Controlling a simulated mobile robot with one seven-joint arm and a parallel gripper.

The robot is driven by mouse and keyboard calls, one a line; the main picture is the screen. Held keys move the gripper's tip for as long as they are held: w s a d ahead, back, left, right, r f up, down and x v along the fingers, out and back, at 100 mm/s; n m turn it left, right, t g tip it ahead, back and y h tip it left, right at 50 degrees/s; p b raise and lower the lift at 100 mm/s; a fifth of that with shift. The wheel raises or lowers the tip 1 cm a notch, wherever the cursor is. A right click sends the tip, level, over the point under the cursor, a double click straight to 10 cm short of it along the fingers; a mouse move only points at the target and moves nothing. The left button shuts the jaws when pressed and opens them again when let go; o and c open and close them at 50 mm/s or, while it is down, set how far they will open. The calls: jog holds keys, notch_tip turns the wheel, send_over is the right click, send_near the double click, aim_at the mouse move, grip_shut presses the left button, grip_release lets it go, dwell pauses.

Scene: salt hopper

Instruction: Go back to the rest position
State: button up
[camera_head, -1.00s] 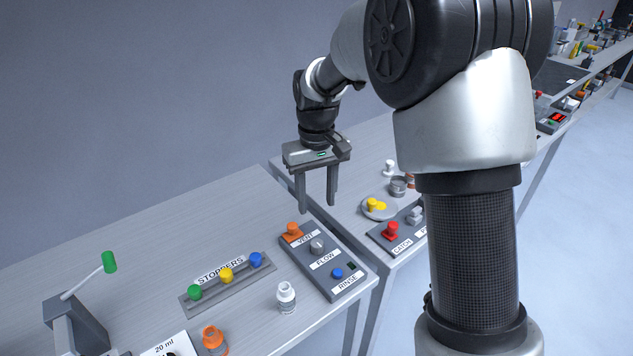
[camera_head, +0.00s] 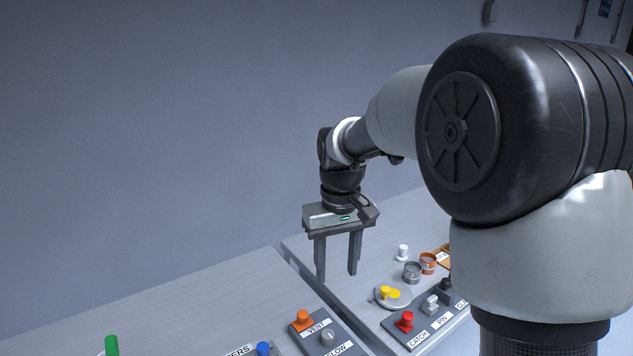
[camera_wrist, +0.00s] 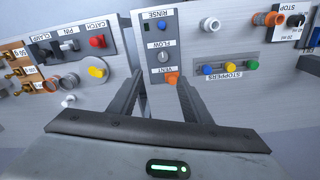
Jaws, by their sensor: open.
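My gripper (camera_head: 338,270) is open and empty. It hangs with its fingers pointing down, above the bench area near the gap between the two bench tops. In the wrist view its two fingers (camera_wrist: 157,92) stand apart with nothing between them. The panel marked VENT and FLOW (camera_head: 318,334) lies below and in front of it, with an orange knob (camera_head: 302,320). The same panel shows in the wrist view between and beyond the fingers.
The stopper rack (camera_wrist: 214,69) is on the left bench. The air around my gripper is clear.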

jog(key=s+d+r+m+t+p, duration=0.25)
jog(key=s+d+r, duration=0.35)
jog(key=s+r, duration=0.55)
jog(key=s+d+m+t+p, duration=0.1)
jog(key=s+d+t, duration=0.1)
jog(key=s, duration=0.9)
jog(key=shift+d+r+p, duration=0.3)
jog(key=shift+d+r, duration=0.1)
jog(key=shift+d, duration=0.2)
jog(key=shift+t, duration=0.25)
